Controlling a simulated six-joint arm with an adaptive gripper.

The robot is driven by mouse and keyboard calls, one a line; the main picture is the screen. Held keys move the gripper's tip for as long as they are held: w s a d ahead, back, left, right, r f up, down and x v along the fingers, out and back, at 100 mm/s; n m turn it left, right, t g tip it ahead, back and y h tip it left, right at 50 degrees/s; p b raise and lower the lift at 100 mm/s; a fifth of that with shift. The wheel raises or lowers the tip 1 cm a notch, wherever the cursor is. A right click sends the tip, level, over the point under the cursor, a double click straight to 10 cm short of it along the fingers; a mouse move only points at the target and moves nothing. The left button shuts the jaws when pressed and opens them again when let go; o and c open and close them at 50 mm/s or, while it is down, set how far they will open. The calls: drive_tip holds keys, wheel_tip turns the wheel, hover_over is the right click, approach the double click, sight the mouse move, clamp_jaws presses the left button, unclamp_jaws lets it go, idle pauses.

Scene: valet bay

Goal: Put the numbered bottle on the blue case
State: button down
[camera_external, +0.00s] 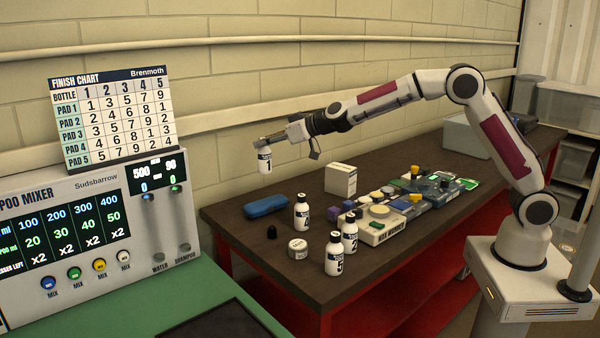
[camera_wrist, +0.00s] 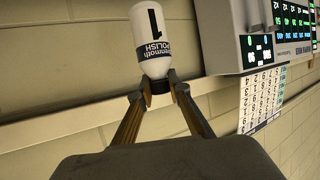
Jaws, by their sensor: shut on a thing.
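The blue case (camera_external: 267,206) lies closed on the table's far left part, lower than the bottle. Other numbered bottles stand on the table: bottle 2 (camera_external: 350,232), bottle 5 (camera_external: 334,255) and one more (camera_external: 302,212).
A cream box (camera_external: 341,179) stands right of the case. A small black cap (camera_external: 272,232) and a round tin (camera_external: 298,248) lie in front. A machine with pads (camera_external: 384,230) and several blocks fill the middle. The shampoo mixer (camera_external: 90,240) with the finish chart (camera_external: 113,118) stands left.

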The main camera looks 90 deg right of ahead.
sight(266, 170)
drive_tip(key=shift+f, duration=0.25)
drive_tip(key=shift+f, duration=2.85)
drive_tip(key=shift+f, duration=1.85)
drive_tip(key=shift+f, duration=0.15)
drive_tip(key=c, duration=1.9)
unclamp_jaws()
drive_tip(key=shift+r, duration=0.2)
